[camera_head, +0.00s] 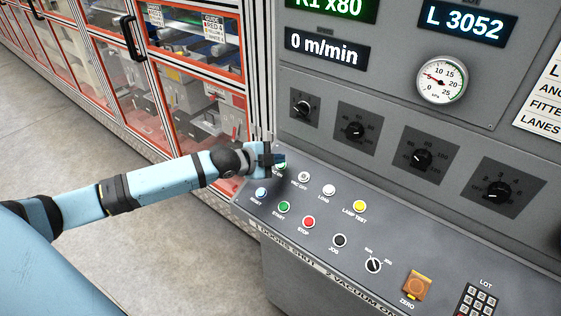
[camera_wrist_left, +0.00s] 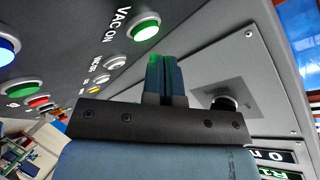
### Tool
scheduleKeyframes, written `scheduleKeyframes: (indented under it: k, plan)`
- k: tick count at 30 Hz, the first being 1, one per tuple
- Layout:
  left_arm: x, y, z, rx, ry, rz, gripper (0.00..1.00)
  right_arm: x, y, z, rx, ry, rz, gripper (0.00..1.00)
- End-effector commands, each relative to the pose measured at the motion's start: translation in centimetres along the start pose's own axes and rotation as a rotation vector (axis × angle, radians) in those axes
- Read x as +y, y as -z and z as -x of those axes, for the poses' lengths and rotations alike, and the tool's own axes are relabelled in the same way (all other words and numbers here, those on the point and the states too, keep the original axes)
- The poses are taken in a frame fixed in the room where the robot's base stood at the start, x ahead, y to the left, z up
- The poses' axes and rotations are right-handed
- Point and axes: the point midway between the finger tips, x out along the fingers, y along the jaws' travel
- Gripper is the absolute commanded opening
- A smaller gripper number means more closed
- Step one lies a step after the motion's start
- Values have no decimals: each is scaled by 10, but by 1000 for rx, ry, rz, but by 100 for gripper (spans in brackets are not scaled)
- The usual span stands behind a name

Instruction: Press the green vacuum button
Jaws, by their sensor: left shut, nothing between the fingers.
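The green vacuum button (camera_wrist_left: 145,27), labelled VAC ON, glows green with a white rim in the left wrist view. In the head view the green button (camera_head: 281,165) is mostly hidden by my left gripper (camera_head: 270,158), at the upper left of the sloped panel. My left gripper is shut and empty. In the left wrist view its closed fingertips (camera_wrist_left: 163,62) are close to the button, and a green tint shows on them. I cannot tell whether they touch it. My right gripper is not in view.
The sloped panel (camera_head: 330,238) also carries a VAC OFF button (camera_head: 304,177), a green START button (camera_head: 284,207), a red STOP button (camera_head: 309,222) and a blue button (camera_head: 261,193). Knobs (camera_head: 355,130) and a gauge (camera_head: 442,80) sit on the upright face. Red-framed cabinets (camera_head: 180,100) stand at left.

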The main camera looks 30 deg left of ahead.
Motion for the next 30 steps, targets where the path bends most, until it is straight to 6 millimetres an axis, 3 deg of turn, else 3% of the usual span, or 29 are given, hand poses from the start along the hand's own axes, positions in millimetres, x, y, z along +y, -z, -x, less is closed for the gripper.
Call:
scheduleKeyframes:
  k: [8,22,30]
  plan:
    - [-2,2,2,0,0,0,0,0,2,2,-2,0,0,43]
    - [-25,24,33,0,-1,0,0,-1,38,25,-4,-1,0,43]
    - [-25,25,35,1,0,0,0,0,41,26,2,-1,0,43]
